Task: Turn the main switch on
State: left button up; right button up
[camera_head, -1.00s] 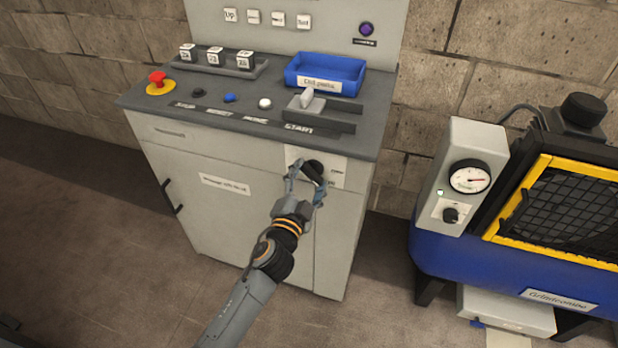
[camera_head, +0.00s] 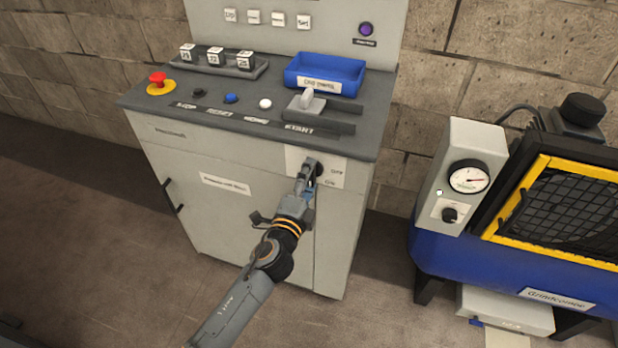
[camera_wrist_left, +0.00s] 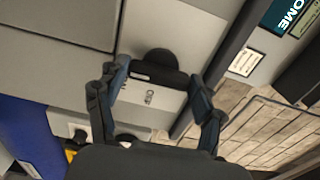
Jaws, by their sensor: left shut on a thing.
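The main switch is a black rotary knob (camera_head: 319,170) on a pale plate (camera_head: 336,177) on the front of the grey control cabinet, with small labels to its right. My left gripper (camera_head: 309,170) is shut on the knob and partly hides it in the head view. In the left wrist view the knob (camera_wrist_left: 160,66) shows between the two fingers (camera_wrist_left: 158,78), above a small printed label. The knob's exact setting is hard to tell. My right gripper is not in view.
The console top (camera_head: 150,100) above carries a red stop button (camera_head: 157,78), several small buttons, a lever (camera_head: 307,99) and a blue bin (camera_head: 325,72). The floor before the cabinet is clear.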

pick_arm(q)
jog(key=shift+f, duration=0.1)
dwell(0.5)
jog(key=o, duration=1.2)
jog(key=shift+c, duration=0.2)
jog(key=shift+s, duration=0.1)
jog(key=v, duration=1.2)
